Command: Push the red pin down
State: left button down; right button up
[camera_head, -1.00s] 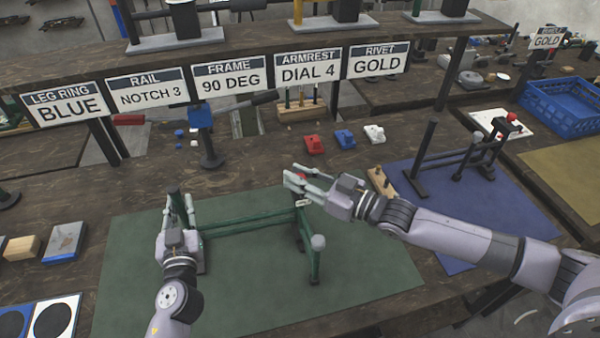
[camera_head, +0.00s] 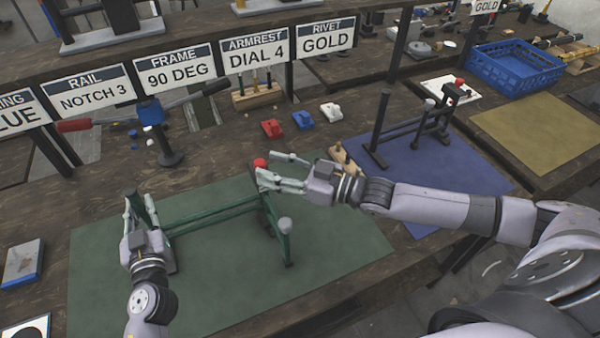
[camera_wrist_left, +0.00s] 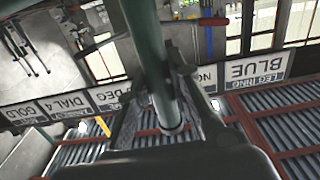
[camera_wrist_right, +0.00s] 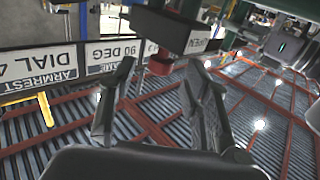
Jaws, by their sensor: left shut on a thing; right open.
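The red pin (camera_head: 260,163) stands at the top of the right upright of the green frame (camera_head: 212,212) on the green mat. In the right wrist view the red pin (camera_wrist_right: 160,64) shows beyond the fingers, under a dark block. My right gripper (camera_head: 264,176) is open, its fingers close beside the pin; I cannot tell whether they touch it. In the right wrist view my right gripper (camera_wrist_right: 150,95) has nothing between its fingertips. My left gripper (camera_head: 139,208) is shut on the frame's left green post, which also shows in the left wrist view (camera_wrist_left: 150,50).
A blue mat (camera_head: 410,175) with a dark frame lies to the right. Red, blue and white small blocks (camera_head: 303,119) sit behind the green mat. A lever press with a red handle (camera_head: 75,125) stands at the back left. Signs hang along the shelf. A blue crate (camera_head: 515,68) is far right.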

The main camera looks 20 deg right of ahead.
pick_arm(q)
jog(key=shift+r, duration=0.1)
pick_arm(e)
jog(key=v, duration=0.8)
jog(key=shift+s+d, duration=0.1)
pick_arm(q)
jog(key=c, duration=1.8)
grip_release()
jog(key=shift+r, duration=0.1)
jog(key=shift+c, duration=0.2)
jog(key=o, duration=0.4)
jog(key=shift+o, duration=0.2)
